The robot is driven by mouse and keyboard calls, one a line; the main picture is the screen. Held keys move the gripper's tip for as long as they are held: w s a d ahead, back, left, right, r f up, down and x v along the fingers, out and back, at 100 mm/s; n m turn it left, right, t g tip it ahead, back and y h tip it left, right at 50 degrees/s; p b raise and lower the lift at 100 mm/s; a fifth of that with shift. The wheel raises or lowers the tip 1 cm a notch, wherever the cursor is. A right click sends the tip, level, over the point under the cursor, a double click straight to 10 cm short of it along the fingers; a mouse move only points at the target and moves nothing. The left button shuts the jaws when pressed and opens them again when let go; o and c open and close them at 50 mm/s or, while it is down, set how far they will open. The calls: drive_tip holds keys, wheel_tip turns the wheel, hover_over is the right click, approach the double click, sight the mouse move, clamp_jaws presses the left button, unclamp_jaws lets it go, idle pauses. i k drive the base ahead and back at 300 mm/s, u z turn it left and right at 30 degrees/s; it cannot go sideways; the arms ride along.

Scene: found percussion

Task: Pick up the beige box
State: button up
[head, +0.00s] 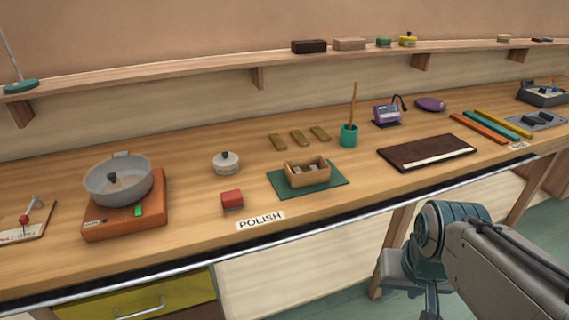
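A pinkish-beige closed box (350,44) lies on the wall shelf, between a dark brown box and a green block. A smaller beige block (504,38) lies farther right on the same shelf. An open light-brown wooden box (308,179) with small pieces inside sits on a green mat on the bench. My arm shows at the lower right, in front of the bench and well away from all of these. I cannot make out gripper fingers in this view.
The shelf (190,68) also holds a dark brown box (309,47), a green block (384,42) and a yellow pot (407,40). Below, the bench carries an orange scale with a grey pan (118,182), a red block (232,199), a teal cup (348,136) with a tall stick, and a dark board (427,151).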

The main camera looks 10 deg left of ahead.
sight(307, 178)
drive_tip(key=u, duration=0.5)
drive_tip(key=i, duration=1)
drive_tip(key=k, duration=1)
drive_tip(key=z, duration=1)
drive_tip(key=i, duration=1.6)
drive_tip(key=u, duration=2.6)
